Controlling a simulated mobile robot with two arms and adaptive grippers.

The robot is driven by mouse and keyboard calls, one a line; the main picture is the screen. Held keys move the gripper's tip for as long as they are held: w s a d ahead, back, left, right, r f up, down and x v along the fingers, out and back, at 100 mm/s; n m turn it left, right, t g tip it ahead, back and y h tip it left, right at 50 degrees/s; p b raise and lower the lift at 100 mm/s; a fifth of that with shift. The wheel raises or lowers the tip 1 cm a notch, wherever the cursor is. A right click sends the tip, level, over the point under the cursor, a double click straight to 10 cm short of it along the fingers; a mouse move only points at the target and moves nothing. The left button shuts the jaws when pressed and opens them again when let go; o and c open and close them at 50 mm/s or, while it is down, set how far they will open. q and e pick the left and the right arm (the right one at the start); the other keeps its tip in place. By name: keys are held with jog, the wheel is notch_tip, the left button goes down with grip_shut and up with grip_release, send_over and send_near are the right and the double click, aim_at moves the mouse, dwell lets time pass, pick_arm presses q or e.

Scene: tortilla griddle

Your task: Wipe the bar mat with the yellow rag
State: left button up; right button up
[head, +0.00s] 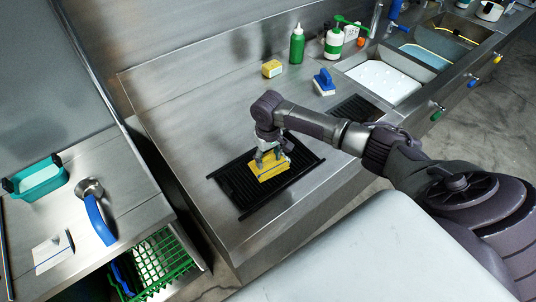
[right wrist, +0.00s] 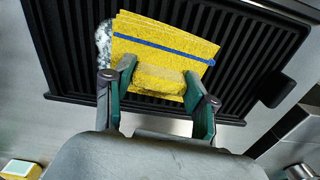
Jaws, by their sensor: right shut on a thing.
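The yellow rag (head: 272,170) has a blue stripe and lies on the ribbed black bar mat (head: 240,187) on the steel counter. My right gripper (head: 268,158) is shut on the rag, pinching up a fold of it. In the right wrist view the rag (right wrist: 160,45) lies flat beyond the fold, and the two fingers of my right gripper (right wrist: 160,85) stand on either side of that fold. A whitish smudge shows on the bar mat (right wrist: 60,50) at the rag's left edge. The mat under the rag is hidden. My left gripper is not in view.
A yellow sponge (head: 272,68), a blue-handled brush (head: 324,82) and a green bottle (head: 297,43) stand behind the mat. Sink basins (head: 383,80) are at the upper right. A green rack (head: 160,262) sits lower left. The counter left of the mat is clear.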

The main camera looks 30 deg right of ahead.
jog(key=o, duration=0.8)
jog(key=shift+c, duration=0.2)
jog(key=shift+r+p, duration=0.35)
jog(key=shift+p, duration=0.35)
jog(key=c, duration=0.8)
jog(key=shift+d+f, duration=0.1)
jog(key=shift+d, duration=1.65)
